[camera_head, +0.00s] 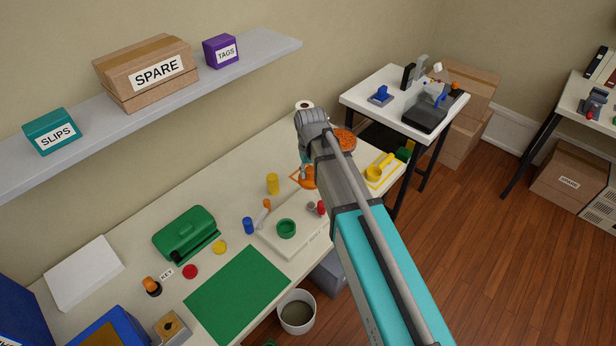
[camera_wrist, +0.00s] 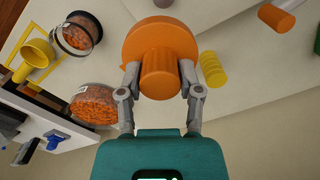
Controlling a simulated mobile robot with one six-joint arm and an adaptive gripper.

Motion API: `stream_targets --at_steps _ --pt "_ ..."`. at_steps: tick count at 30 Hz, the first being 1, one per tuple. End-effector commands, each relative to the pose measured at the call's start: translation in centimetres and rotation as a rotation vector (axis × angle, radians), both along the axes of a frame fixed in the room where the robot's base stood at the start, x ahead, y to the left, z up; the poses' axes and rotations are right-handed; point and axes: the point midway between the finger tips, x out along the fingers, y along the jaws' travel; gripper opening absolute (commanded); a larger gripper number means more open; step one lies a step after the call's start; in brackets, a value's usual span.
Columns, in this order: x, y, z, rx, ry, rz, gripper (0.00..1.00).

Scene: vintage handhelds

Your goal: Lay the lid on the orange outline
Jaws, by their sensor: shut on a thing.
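The orange lid (camera_wrist: 160,32) is a round disc with a thick knob, seen large in the wrist view. My gripper (camera_wrist: 159,78) is shut on its knob, one finger on each side. In the head view the lid (camera_head: 309,179) shows beside my arm, over the far part of the workbench. Part of the orange outline (camera_head: 295,176) shows at the lid's left; the rest is hidden by the lid and my arm. I cannot tell whether the lid touches the bench. My fingers are mostly hidden in the head view.
A yellow cylinder (camera_head: 272,184) stands left of the lid. A yellow cup (camera_head: 374,174) sits on a yellow outline to the right. Jars with orange contents (camera_wrist: 95,105) are close by.

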Motion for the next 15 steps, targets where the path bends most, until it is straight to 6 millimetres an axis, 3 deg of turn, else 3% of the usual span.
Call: stream_targets --at_steps 10,15 --pt "0.0 0.1 0.0 0.000 0.000 -0.001 0.00" --pt "1.0 0.3 -0.6 0.000 0.000 0.000 0.00"
